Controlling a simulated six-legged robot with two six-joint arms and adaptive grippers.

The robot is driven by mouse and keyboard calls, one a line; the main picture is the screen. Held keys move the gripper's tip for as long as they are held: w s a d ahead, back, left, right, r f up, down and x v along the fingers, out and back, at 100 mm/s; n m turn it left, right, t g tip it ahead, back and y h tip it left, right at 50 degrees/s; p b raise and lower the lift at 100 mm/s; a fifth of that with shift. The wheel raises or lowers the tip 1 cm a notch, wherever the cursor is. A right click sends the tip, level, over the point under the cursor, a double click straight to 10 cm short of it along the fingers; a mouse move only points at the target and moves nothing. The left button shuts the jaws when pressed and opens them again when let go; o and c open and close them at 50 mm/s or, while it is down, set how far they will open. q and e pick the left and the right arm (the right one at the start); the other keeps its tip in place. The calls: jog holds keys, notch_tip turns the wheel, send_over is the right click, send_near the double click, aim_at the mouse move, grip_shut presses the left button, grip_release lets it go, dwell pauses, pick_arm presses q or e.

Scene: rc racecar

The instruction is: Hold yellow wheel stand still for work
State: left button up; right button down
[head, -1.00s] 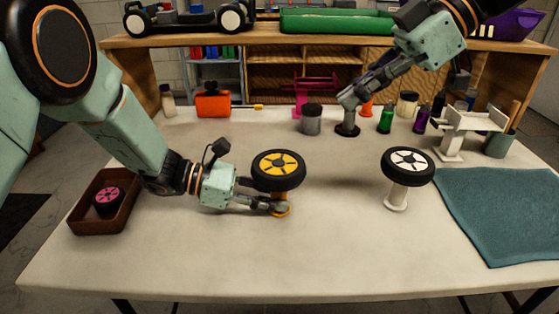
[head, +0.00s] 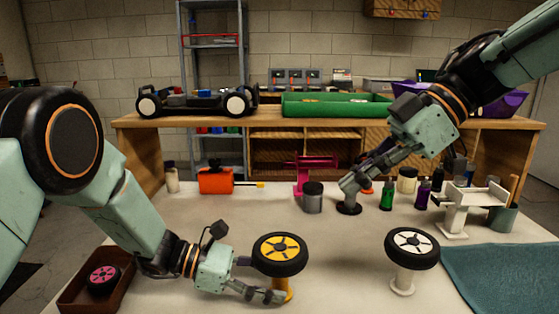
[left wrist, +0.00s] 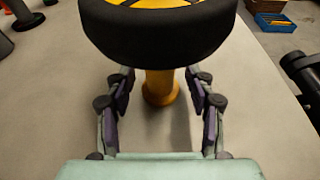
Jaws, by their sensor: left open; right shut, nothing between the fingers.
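The yellow wheel stand (head: 283,290) is upright on the table, with a black-tyred, yellow-spoked wheel (head: 280,254) on top. My left gripper (head: 268,294) is low beside its post, under the wheel. In the left wrist view, the open fingers of my left gripper (left wrist: 158,88) lie on either side of the yellow post (left wrist: 160,86), with gaps visible on both sides. The tyre (left wrist: 158,35) hides the post's upper part. My right gripper (head: 350,188) is shut, pointing down at the back of the table, close above a dark round base (head: 349,208).
A white wheel stand (head: 403,276) with a wheel stands to the right, near a teal cloth (head: 505,275). A brown tray (head: 72,296) with a pink wheel is at the left.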

pick_arm(q)
jog(key=v, duration=1)
jog(key=shift+a+r, duration=0.25)
jog(key=shift+a, duration=0.4)
